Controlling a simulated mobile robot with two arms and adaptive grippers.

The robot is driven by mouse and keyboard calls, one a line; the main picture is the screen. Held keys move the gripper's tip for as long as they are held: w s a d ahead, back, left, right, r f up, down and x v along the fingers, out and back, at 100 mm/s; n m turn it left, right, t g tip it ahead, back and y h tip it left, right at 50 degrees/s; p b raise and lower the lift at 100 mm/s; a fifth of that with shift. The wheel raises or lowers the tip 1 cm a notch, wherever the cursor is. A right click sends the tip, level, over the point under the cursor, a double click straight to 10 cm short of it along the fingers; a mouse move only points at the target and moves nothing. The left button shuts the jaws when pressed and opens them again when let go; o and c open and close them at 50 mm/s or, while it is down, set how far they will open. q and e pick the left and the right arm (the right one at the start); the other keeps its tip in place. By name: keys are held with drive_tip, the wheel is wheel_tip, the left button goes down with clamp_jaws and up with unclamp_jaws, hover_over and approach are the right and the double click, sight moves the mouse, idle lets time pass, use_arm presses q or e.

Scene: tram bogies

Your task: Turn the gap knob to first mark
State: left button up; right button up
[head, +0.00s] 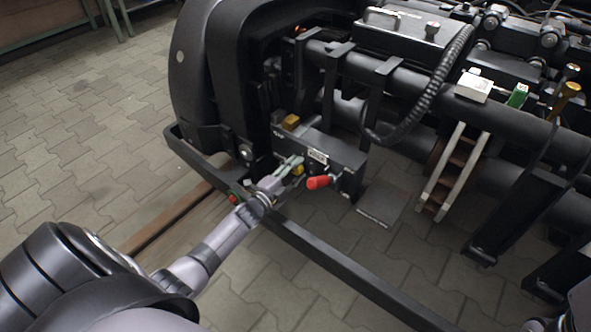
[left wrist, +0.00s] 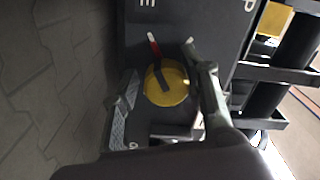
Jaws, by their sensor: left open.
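The yellow round gap knob (left wrist: 167,84) is on a dark panel in the left wrist view. A dark pointer bar lies across it, tilted up and slightly left toward a red-and-white mark (left wrist: 153,45). A white mark (left wrist: 188,43) is further right, partly behind a finger. My left gripper (left wrist: 158,86) is open with one finger on each side of the knob; I cannot tell if they touch it. In the head view the left gripper (head: 282,172) reaches the dark box's front, and the knob (head: 298,170) shows just beside its fingertips.
A red handle (head: 318,182) sticks out of the dark box (head: 340,152) right of the knob. A yellow block (head: 291,121) sits on the box's top left. A dark frame bar (head: 330,262) runs in front, below the gripper. Paved floor (head: 90,130) is clear at left.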

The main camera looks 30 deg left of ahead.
use_arm(q)
drive_tip(key=shift+a+r, duration=0.25)
drive_tip(key=shift+r, duration=0.1)
drive_tip(key=s, duration=1.2)
drive_tip(key=shift+a+f, duration=0.25)
drive_tip(key=shift+f, duration=0.1)
